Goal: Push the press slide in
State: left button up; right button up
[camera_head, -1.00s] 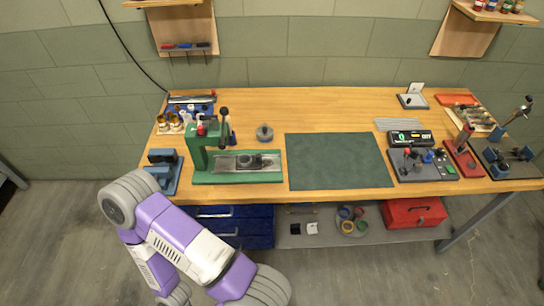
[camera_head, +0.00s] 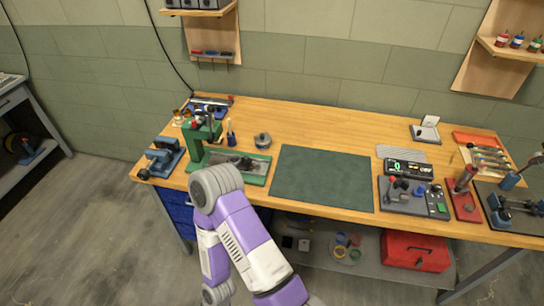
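A green press (camera_head: 196,152) stands at the left part of the wooden workbench. Its slide (camera_head: 240,163), a grey plate on the green base, extends to the right of the press column, with a dark round part on it. My purple and white arm is in front of the bench, its upper part hiding the front left of the press base. It appears to be my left arm.
A blue vise (camera_head: 163,157) sits left of the press. A grey round weight (camera_head: 262,141) stands behind the slide. A dark green mat (camera_head: 322,179) leaves clear room mid-bench. A device with a green display (camera_head: 408,168) is to the right. A red toolbox (camera_head: 416,250) is below.

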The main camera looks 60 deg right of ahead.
aim_at(244, 163)
jog(key=z, duration=1.65)
